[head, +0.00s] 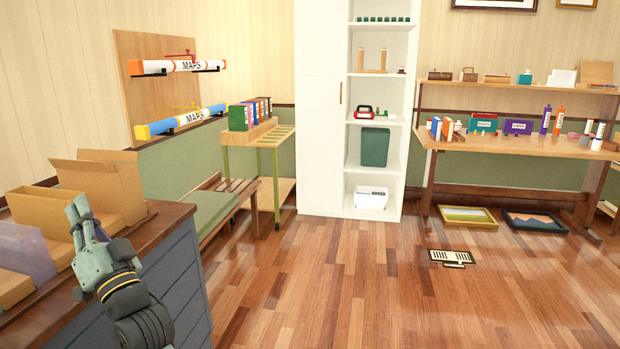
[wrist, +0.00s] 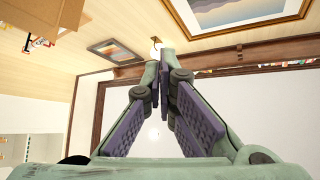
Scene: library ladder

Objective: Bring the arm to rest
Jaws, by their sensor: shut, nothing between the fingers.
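My gripper (head: 80,209) is at the lower left in the head view, raised with its fingertips pointing up. It is in front of the dark wooden counter top and the cardboard boxes on it. In the wrist view, the two purple-padded fingers (wrist: 163,62) lean together toward their tips and hold nothing. My arm below it shows as dark grey and green links at the lower left. The wrist view looks upward at the ceiling and framed pictures.
A counter (head: 172,262) with an open cardboard box (head: 112,185) stands at left, close to my gripper. A green-legged cart (head: 277,187), a white shelf unit (head: 318,110) and a wooden desk (head: 520,147) line the back. The wooden floor (head: 350,290) is mostly clear; a floor vent (head: 451,257) lies on it.

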